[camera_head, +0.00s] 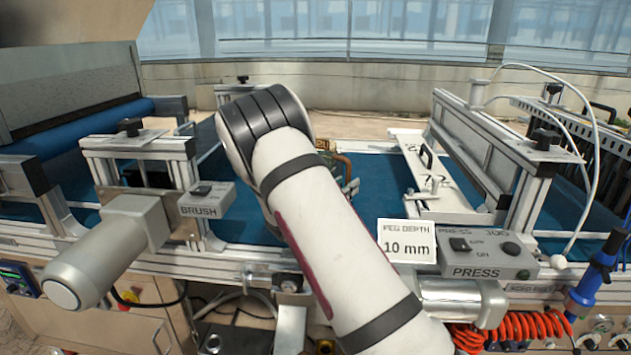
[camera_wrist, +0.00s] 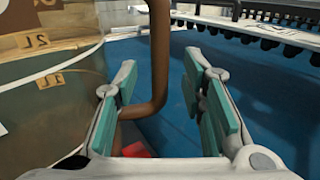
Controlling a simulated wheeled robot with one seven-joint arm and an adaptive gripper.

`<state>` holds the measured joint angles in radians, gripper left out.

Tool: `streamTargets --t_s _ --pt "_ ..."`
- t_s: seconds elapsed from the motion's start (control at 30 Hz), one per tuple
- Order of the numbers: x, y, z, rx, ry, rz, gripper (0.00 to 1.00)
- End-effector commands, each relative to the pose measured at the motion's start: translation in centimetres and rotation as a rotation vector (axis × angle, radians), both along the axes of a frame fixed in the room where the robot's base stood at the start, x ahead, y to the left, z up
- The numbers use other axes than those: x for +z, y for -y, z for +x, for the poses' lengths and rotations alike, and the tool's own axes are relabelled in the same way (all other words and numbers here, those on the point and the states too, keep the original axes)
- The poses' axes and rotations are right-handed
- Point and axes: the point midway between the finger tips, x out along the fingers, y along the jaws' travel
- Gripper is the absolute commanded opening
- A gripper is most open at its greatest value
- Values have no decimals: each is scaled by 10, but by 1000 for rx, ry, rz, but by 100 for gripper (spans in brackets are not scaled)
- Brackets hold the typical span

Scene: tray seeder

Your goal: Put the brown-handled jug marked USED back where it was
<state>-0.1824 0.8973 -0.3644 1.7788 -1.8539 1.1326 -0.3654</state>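The jug (camera_wrist: 50,85) fills the left of the wrist view. It is clear-walled with tan marks and reversed litre figures, and has a brown handle (camera_wrist: 158,60). My gripper (camera_wrist: 160,72) has its teal-padded fingers apart on either side of the handle, with a gap to the right finger. The handle runs down between the fingers and bends toward the jug near the left finger. In the head view my arm hides most of the jug; part of the brown handle (camera_head: 346,161) shows beside a teal finger. The word USED is not readable.
A blue belt (camera_head: 385,180) lies under the jug. A white plate (camera_head: 440,175) and the PRESS frame (camera_head: 530,195) stand to the right. The BRUSH unit (camera_head: 206,198) stands to the left. A sign reading PEG DEPTH 10 mm (camera_head: 407,241) is in front.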

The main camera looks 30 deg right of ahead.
Motion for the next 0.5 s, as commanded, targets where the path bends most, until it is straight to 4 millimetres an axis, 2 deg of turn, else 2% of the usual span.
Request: streamTargets --t_s 0.13,0.37,0.5 --pt "-1 17 6 -2 0 1 37" --pt "0 18 7 0 -1 1 37" --pt "0 18 7 0 -1 1 6"
